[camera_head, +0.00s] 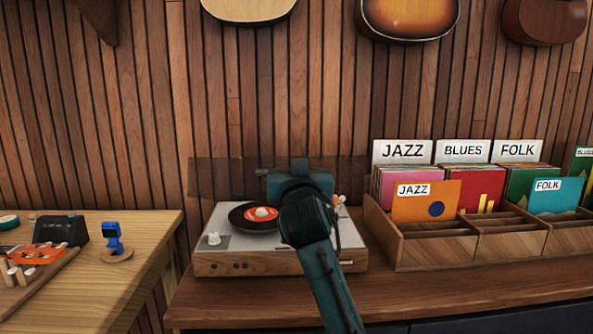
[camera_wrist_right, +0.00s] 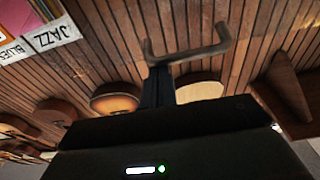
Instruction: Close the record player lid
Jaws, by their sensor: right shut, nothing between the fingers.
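The record player (camera_head: 225,262) stands on the wooden counter in the head view, with a dark record with an orange label (camera_head: 245,217) on its platter. Its lid (camera_head: 220,178) is a see-through, smoky panel standing raised along the back edge. My right arm reaches across the player's right half. My right gripper (camera_head: 263,172) is shut and empty, in front of the raised lid in the picture; I cannot tell whether it touches it. The arm hides part of the deck and the lid's middle. The right wrist view shows the wall and a grey hooked piece. My left gripper is not in view.
A wooden record crate (camera_head: 410,250) with JAZZ, BLUES and FOLK dividers stands close to the player's right side. A lighter wooden bench (camera_head: 150,235) with small tools is on the left. Guitars (camera_head: 410,15) hang on the slatted wall above.

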